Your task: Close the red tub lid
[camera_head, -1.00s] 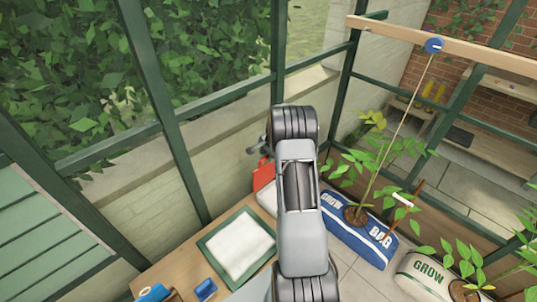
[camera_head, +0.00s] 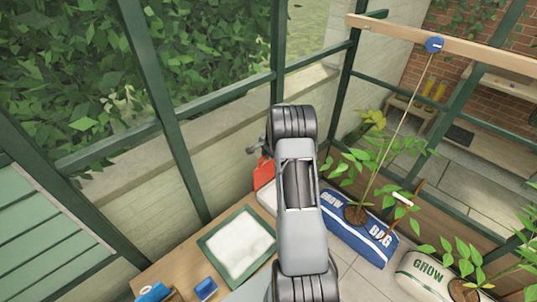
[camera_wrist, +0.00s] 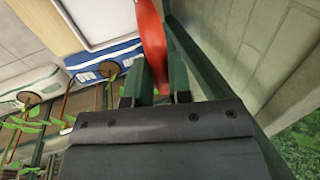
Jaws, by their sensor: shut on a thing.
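The red tub lid (camera_head: 264,174) stands up at the back of a pale tub (camera_head: 267,194), partly hidden behind my arm in the head view. In the wrist view the red lid (camera_wrist: 151,38) appears nearly edge-on and runs down between my two dark green fingers. My gripper (camera_wrist: 157,86) is shut on the lid at its edge. A pale, flat surface, likely the tub (camera_wrist: 98,18), lies to the left of the lid there. In the head view my fingertips are hard to make out beside my arm.
A green-framed tray of white material (camera_head: 206,247) lies on the wooden bench (camera_head: 165,265), left of the tub. A small blue object (camera_head: 205,288) is near the front. A blue grow bag (camera_head: 345,232) with a plant is at right. A wall and window frames stand close behind.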

